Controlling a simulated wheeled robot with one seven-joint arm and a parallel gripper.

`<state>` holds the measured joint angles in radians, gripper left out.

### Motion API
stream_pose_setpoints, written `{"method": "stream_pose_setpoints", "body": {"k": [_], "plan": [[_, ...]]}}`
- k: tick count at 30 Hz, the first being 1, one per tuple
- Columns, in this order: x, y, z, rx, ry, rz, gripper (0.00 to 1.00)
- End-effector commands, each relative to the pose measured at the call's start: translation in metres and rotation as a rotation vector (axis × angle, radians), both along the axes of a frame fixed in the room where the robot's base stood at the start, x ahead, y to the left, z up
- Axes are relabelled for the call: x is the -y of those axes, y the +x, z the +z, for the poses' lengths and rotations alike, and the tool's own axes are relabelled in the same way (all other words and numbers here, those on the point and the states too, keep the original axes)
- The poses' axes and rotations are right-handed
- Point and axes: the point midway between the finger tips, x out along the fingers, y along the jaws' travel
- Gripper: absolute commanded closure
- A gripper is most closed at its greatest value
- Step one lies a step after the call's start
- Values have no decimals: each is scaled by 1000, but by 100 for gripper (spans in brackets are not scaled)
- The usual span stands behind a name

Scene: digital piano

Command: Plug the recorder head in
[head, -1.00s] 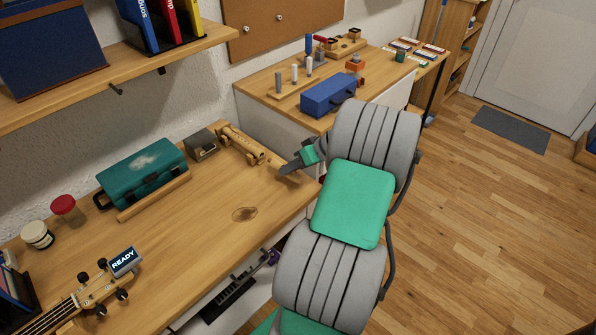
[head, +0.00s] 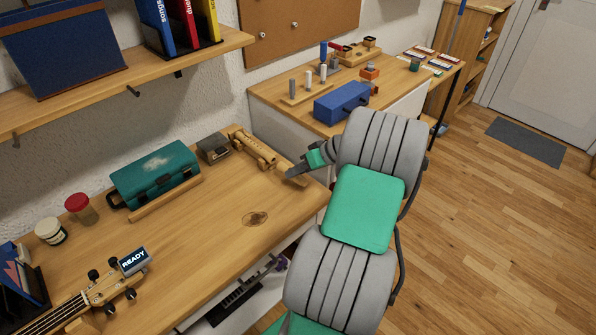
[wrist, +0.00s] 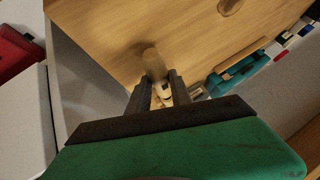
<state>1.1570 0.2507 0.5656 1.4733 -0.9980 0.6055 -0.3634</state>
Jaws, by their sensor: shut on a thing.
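My gripper (head: 298,171) is low over the right end of the wooden desk (head: 225,240), with its dark fingers pointing left. In the wrist view its two fingers (wrist: 160,92) are closed around a pale wooden piece with a dark slot, which looks like the recorder head (wrist: 153,64). Its rounded brown end sticks out past the fingertips. A wooden recorder part on a holder (head: 253,149) lies at the back of the desk, just left of my gripper. I cannot tell whether the held piece touches it; the joint is hidden.
A teal case (head: 155,175) and a small grey box (head: 213,148) stand at the back of the desk. A stringed instrument (head: 95,290) with a READY display lies at front left. A blue box (head: 340,102) sits on the far bench. The desk's middle is clear.

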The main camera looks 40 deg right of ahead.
Motion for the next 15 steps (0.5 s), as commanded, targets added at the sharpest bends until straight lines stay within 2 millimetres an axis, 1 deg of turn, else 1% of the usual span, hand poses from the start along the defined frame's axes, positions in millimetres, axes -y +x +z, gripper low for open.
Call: {"method": "stream_pose_setpoints", "body": {"k": [15], "plan": [[0, 11, 1, 1, -1, -1, 100]]}}
